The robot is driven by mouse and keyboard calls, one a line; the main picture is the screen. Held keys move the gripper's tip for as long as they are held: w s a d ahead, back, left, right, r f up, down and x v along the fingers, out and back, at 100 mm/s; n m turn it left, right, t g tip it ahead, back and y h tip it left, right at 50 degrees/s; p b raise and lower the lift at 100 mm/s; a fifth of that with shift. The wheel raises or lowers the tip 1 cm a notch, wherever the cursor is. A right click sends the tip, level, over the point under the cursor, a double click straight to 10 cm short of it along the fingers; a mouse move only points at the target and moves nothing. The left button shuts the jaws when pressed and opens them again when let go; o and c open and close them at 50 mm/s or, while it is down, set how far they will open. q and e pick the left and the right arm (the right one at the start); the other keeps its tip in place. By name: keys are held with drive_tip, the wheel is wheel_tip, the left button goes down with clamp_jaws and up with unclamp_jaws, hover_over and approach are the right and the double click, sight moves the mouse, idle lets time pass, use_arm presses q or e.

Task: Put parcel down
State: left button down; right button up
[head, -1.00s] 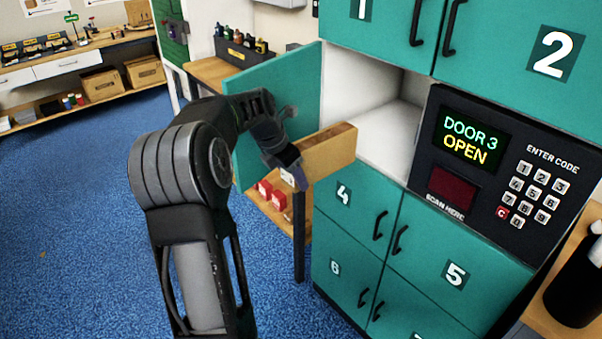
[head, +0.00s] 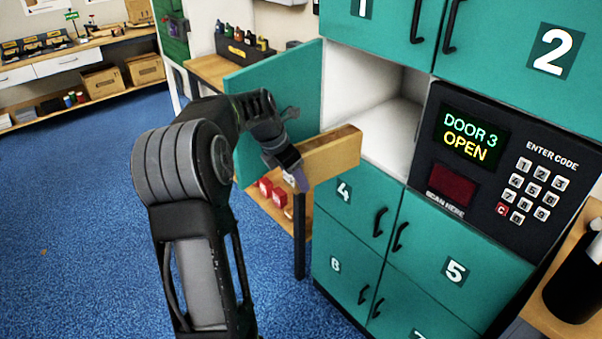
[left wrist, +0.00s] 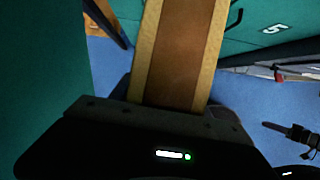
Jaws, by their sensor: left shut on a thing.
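The parcel (head: 333,156) is a flat tan cardboard box with a brown band. My left gripper (head: 297,173) is shut on its near left end and holds it level at the mouth of the open locker compartment (head: 393,118). The parcel's far end reaches the opening; I cannot tell if it touches the compartment floor. In the left wrist view the parcel (left wrist: 180,55) extends straight out from the gripper (left wrist: 165,112). The fingertips are mostly hidden there. My right gripper is not in the head view.
The open teal door (head: 275,90) stands left of the compartment, close to my left arm. A keypad panel (head: 495,160) reading "DOOR 3 OPEN" is at right. Shut doors 4 (head: 350,205) and 5 (head: 440,255) lie below. A shelf with red boxes (head: 272,190) is behind the arm.

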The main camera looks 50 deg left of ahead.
use_arm(q)
drive_tip(key=w+d+f+m+g+h, duration=0.25)
drive_tip(key=d+f+m, duration=0.35)
drive_tip(key=d+m, duration=0.35)
drive_tip(key=w+d+f+m+g+h, duration=0.25)
drive_tip(key=d+f+m, duration=0.35)
drive_tip(key=d+m, duration=0.3)
drive_tip(key=s+d+f+m+g+y, duration=0.2)
drive_tip(key=d+f+m, duration=0.2)
drive_tip(key=d+m, duration=0.4)
drive_tip(key=s+d+f+m+g+y, duration=0.1)
drive_tip(key=d+f+m+g+y, duration=0.1)
drive_tip(key=d+m, duration=0.5)
drive_tip(key=shift+s+d+f+m+y, duration=0.35)
drive_tip(key=shift+d+f+y, duration=0.45)
drive_tip(key=shift+f, duration=0.15)
